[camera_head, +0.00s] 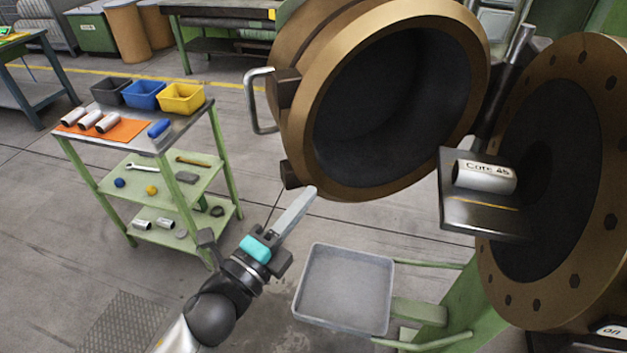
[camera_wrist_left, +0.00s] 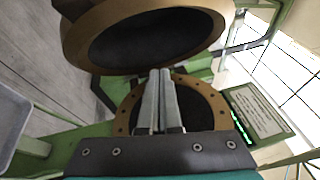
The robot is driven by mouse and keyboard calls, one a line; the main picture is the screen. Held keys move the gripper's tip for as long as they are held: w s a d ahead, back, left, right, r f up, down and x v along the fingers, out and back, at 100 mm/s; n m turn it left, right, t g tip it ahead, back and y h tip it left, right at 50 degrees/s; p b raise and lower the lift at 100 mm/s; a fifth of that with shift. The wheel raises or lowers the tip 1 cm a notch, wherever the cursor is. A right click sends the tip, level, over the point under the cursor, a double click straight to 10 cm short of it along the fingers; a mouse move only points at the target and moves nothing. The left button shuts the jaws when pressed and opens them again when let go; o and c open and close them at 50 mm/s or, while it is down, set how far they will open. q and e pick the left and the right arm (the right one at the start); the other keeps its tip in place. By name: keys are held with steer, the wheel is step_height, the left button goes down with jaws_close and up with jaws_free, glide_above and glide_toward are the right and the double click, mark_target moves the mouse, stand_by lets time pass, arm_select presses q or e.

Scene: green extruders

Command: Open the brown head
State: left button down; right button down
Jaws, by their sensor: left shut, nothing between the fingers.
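The brown head (camera_head: 300,110) is a thick bronze ring with a dark hollow inside. It stands swung away from the round brown flange (camera_head: 600,150), with a wide gap between them. A metal bar handle (camera_head: 251,100) sticks out on its left side. In the left wrist view the head (camera_wrist_left: 75,45) fills the top and the flange (camera_wrist_left: 208,95) lies beyond my fingers. My left gripper (camera_head: 309,193) is shut and empty. Its fingertips are just below the head's lower edge; whether they touch it is unclear. My right gripper is not in view.
A grey tray (camera_head: 345,247) sits below the head on a green frame (camera_head: 455,300). A small metal shelf (camera_head: 470,212) before the flange holds a labelled cylinder (camera_head: 485,178). A green cart (camera_head: 120,165) with bins and parts stands left. The floor between is clear.

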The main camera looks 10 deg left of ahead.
arm_select(q)
steer(key=s+a+f+n+y, duration=0.2)
steer(key=a+f+n+y, duration=0.1)
steer(key=f+y, duration=0.1)
glide_toward(309, 162)
steer(key=w+d, duration=0.2)
steer(key=d, duration=0.1)
steer(key=w, duration=0.1)
steer(key=w+a, duration=0.1)
steer(key=w+p, duration=0.1)
steer(key=shift+a+r+g, duration=0.15)
steer(key=shift+r+g, duration=0.2)
steer(key=shift+g, duration=0.05)
steer(key=shift+w+a, duration=0.3)
steer(key=shift+w, duration=0.1)
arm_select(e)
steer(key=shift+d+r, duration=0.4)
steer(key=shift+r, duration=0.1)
arm_select(q)
steer(key=shift+w+a+h, duration=0.1)
steer(key=shift+w+h, duration=0.05)
steer(key=shift+h, duration=0.15)
